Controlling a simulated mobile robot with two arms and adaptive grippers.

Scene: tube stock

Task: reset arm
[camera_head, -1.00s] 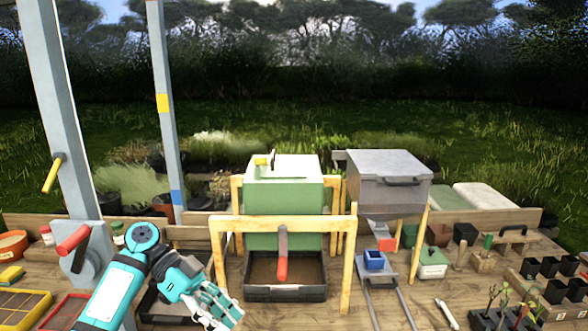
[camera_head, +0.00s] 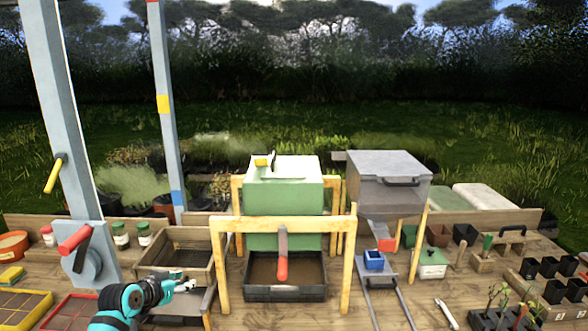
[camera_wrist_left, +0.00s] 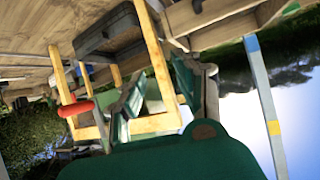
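My left arm, teal and black, comes in at the lower left of the head view, with its left gripper (camera_head: 187,284) folded and foreshortened over the bench near a shallow dark tray (camera_head: 175,259). In the left wrist view the two green fingers of the left gripper (camera_wrist_left: 168,82) stand apart with nothing held between them. That view is tilted and shows the wooden frame and red handle beyond the fingers. My right gripper is in neither view.
A green box (camera_head: 284,188) stands behind a wooden frame (camera_head: 222,227) with a red-ended lever (camera_head: 281,262). A grey post with a red handle (camera_head: 73,239) stands close beside my left arm. A grey hopper (camera_head: 388,182) and black pots (camera_head: 555,290) stand right.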

